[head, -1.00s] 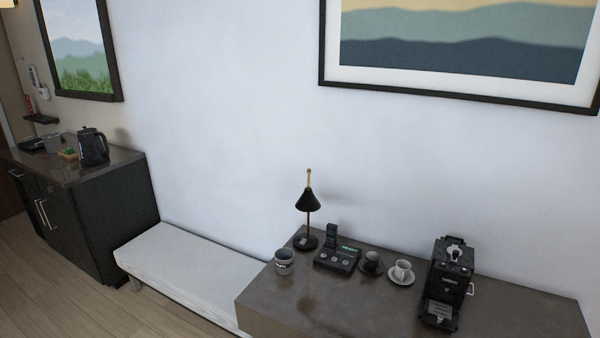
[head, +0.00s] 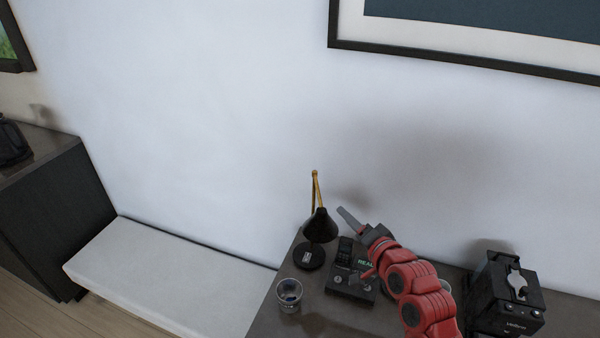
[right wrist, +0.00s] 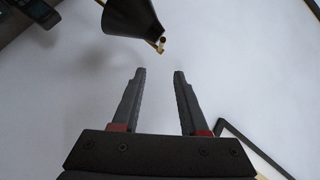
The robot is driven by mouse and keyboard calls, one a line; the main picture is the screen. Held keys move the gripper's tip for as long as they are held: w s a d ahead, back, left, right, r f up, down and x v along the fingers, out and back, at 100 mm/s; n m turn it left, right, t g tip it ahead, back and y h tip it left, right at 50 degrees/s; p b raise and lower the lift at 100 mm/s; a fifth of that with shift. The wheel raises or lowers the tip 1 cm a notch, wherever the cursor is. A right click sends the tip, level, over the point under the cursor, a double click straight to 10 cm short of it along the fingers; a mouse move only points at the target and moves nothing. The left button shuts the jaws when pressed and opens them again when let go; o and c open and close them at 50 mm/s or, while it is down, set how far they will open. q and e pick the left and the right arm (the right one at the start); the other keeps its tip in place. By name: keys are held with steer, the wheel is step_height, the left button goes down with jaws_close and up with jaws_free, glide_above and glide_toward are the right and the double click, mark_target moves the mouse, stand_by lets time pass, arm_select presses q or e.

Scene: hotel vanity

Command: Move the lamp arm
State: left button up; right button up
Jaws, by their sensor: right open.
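The desk lamp has a round black base (head: 310,257), a brass arm (head: 315,188) and a black cone shade (head: 320,228). It stands at the back left of the dark desk (head: 277,312). My right gripper (head: 353,243) is open, just right of the shade, with nothing between its fingers. In the right wrist view, the open fingers (right wrist: 159,72) point toward the shade (right wrist: 130,14) and a small brass piece at its end (right wrist: 160,45). They look apart from the lamp. My left gripper is not in view.
A phone (head: 345,283) sits below my right gripper, partly covered by it. A glass or cup (head: 289,294) stands left of the phone. A coffee machine (head: 507,297) is at the right. A white bench (head: 165,275) adjoins the desk at left.

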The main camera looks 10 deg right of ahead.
steer(key=p, duration=0.5)
glide_toward(318, 189)
steer(key=x, duration=0.9)
steer(key=shift+f, duration=0.25)
steer(key=shift+w+a+f, duration=0.1)
steer(key=shift+w, duration=0.5)
jaws_close()
